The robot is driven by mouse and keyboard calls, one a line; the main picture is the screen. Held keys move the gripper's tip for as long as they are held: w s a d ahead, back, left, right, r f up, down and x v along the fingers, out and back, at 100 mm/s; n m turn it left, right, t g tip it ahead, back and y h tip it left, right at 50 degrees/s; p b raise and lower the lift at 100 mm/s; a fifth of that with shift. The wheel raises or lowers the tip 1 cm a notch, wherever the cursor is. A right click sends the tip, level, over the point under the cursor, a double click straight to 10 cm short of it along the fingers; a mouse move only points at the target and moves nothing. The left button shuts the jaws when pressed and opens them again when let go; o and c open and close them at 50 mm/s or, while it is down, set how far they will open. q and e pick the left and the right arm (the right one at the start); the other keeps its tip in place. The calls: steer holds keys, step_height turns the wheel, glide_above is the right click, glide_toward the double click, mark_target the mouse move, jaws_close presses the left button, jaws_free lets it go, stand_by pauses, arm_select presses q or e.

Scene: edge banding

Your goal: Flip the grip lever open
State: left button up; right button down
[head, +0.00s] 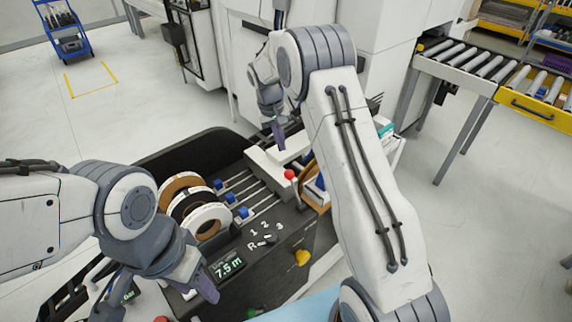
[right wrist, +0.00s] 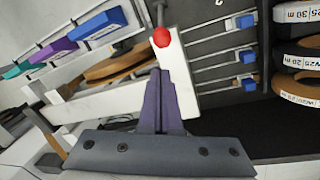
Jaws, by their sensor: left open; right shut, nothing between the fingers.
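A lever with a red ball knob (head: 290,174) stands at the front end of a white block (head: 262,170) on the machine in the head view. The knob (right wrist: 161,37) also shows in the right wrist view, with its grey rod beyond it. My right gripper (head: 281,138) is shut and empty above the block, behind the knob. In the right wrist view its fingertips (right wrist: 154,72) point at the knob, with a small gap in the picture; the depth between them is unclear. My left gripper (head: 209,288) is open and empty over the front left of the panel, beside the display.
Rolls of edge band (head: 190,205) stand at the left of the machine, beside rods with blue blocks (head: 231,197). A display (head: 229,266) reads 7.5 m. Coloured boxes (right wrist: 95,25) lie beyond the white block. My right arm hides part of the machine.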

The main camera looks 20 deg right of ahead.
steer(key=f+p, duration=0.1)
steer(key=f, duration=0.2)
steer(key=d+f+p, duration=0.1)
steer(key=f, duration=0.2)
steer(key=f+p, duration=0.1)
steer(key=f, duration=0.2)
steer(key=shift+s+d, duration=0.15)
steer(key=shift+d, duration=0.1)
steer(key=shift+f, duration=0.45)
